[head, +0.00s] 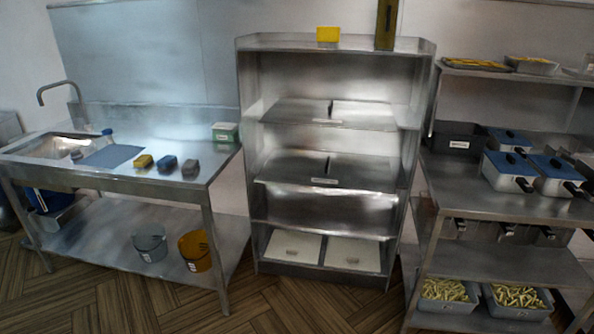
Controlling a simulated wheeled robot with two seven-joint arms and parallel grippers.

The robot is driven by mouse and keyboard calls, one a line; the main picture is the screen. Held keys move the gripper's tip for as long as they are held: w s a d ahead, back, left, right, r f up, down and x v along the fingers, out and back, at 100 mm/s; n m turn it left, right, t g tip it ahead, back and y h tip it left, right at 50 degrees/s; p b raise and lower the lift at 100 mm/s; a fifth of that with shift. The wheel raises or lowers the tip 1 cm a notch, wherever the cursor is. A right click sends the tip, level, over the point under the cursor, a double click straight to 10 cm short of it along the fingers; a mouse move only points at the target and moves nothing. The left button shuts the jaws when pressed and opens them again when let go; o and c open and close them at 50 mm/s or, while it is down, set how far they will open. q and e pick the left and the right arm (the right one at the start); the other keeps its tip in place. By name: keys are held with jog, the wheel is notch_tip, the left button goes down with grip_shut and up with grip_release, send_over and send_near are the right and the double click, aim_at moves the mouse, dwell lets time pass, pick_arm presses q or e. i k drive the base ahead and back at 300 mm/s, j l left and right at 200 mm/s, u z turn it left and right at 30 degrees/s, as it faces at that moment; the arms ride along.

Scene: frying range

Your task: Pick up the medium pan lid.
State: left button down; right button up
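I cannot tell which thing is the medium pan lid. Square metal pans with blue tops and dark handles stand on the right-hand counter: one at the front left (509,184), one at the front right (556,186), and one behind (508,137). Whether these are lids is unclear. Neither of my grippers is in view.
The sink table (100,172) at left bears a blue mat (112,156), sponges and a green-and-white box (225,132). Two buckets stand below it. The shelf unit (246,110) stands in the middle. Trays of fries (448,304) sit low at right. The wooden floor (170,305) in front is clear.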

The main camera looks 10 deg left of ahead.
aim_at(284, 166)
jog(key=i+j, duration=0.3)
jog(key=i+j+u, duration=0.1)
jog(key=i+j, duration=0.15)
jog(key=i, duration=0.25)
jog(key=i+j, duration=0.25)
jog(key=i, duration=0.2)
jog(key=i+j+u, duration=0.1)
jog(key=i+j, duration=0.15)
jog(key=i, duration=0.15)
jog(key=i+j, duration=0.25)
jog(key=i, duration=0.2)
jog(key=u, duration=0.05)
